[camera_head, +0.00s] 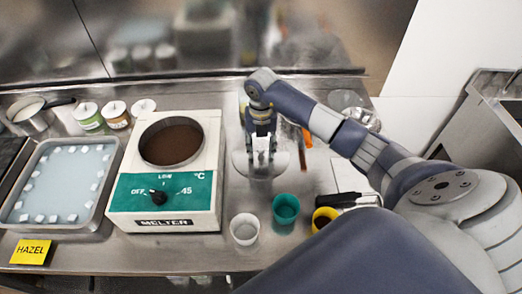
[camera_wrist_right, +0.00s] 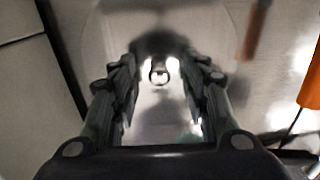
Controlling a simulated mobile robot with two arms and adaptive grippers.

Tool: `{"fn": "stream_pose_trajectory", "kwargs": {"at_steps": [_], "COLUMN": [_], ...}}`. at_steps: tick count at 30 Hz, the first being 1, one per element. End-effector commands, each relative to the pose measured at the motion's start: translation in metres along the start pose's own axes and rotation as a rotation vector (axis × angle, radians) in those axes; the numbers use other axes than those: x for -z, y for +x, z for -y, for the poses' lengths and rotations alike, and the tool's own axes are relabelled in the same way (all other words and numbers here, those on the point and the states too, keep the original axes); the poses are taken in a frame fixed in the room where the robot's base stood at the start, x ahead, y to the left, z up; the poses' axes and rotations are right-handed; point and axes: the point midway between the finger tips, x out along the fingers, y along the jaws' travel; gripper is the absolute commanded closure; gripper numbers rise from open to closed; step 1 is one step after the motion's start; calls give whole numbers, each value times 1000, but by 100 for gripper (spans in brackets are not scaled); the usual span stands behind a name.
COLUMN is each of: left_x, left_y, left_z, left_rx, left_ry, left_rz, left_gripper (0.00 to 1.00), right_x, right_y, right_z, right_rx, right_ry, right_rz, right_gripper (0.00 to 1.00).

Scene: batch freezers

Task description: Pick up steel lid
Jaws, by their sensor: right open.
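The round steel lid (camera_head: 259,167) lies on the steel counter just right of the melter in the head view. In the right wrist view the lid (camera_wrist_right: 163,28) shows as a shiny disc, with a small ring-like knob (camera_wrist_right: 159,72) near its middle. My right gripper (camera_head: 261,152) points down over the lid, partly covering it. In the wrist view its open fingers (camera_wrist_right: 160,85) stand on either side of the knob, apart from it. I cannot tell the exact height gap. My left gripper is not in view.
The white melter (camera_head: 212,160) with dark chocolate stands close left of the lid. A tray of cubes in bluish liquid (camera_head: 112,150) lies farther left. White (camera_head: 244,230), teal (camera_head: 285,213) and yellow (camera_head: 324,219) cups stand in front. An orange-handled tool (camera_head: 306,138) lies right.

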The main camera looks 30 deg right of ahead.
Motion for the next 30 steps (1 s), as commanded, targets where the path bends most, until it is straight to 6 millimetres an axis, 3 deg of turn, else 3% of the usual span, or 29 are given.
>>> {"fn": "stream_pose_trajectory", "kwargs": {"at_steps": [5, 9, 11, 23, 30], "left_x": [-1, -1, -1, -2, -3], "left_y": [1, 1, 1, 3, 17], "left_z": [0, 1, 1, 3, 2], "left_rx": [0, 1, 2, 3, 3], "left_ry": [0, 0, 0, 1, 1], "left_rz": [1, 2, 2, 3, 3], "left_gripper": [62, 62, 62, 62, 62], "right_x": [0, 0, 0, -1, -2], "right_y": [0, 0, 0, -5, -46], "right_z": [0, 0, 0, 0, -1], "right_rx": [0, 0, 0, -1, -3], "right_ry": [0, 0, 0, 1, 0], "right_rz": [0, 0, 0, 1, 6], "right_gripper": [58, 89, 100, 100, 100]}}
